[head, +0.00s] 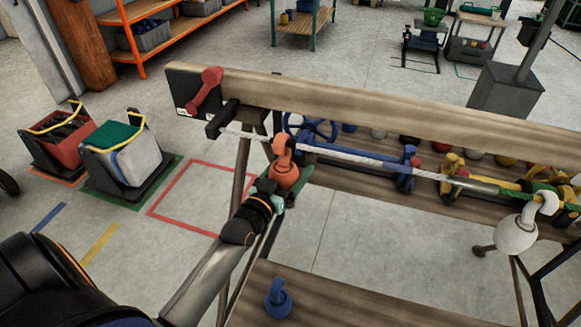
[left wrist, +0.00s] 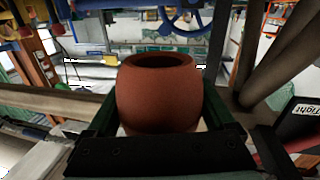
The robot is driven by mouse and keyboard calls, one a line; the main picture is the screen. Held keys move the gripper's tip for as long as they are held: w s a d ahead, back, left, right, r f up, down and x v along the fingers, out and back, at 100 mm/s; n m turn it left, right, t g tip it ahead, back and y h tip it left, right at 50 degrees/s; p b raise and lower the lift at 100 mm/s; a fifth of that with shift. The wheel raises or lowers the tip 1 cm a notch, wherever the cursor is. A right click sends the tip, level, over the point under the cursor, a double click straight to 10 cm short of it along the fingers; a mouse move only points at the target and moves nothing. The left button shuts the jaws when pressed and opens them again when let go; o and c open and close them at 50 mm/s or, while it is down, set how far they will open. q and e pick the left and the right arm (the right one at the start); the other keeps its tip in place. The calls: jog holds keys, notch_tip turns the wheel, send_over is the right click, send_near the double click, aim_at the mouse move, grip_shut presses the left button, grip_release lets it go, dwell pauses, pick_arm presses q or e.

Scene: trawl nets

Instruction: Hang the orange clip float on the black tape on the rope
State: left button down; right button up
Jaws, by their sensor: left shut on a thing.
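The orange clip float (head: 285,172) is upright, its hook at the left part of the pale rope (head: 345,155). I cannot tell whether the hook is around the rope or only in front of it. My left gripper (head: 283,187) is shut on the float's body. In the left wrist view the float's round orange body (left wrist: 160,95) fills the space between the green fingers; its hook is not seen there. The black tape cannot be made out clearly on the rope. My right gripper is not in view.
A long wooden beam (head: 330,98) runs behind the rope. A blue float (head: 405,170), a yellow float (head: 451,176) and a white float (head: 515,232) are farther right. Bins (head: 130,160) stand left.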

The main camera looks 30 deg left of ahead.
pick_arm(q)
grip_release()
jog(key=s, duration=1.2)
jog(key=shift+s+d+b, duration=0.25)
jog(key=shift+b, duration=0.15)
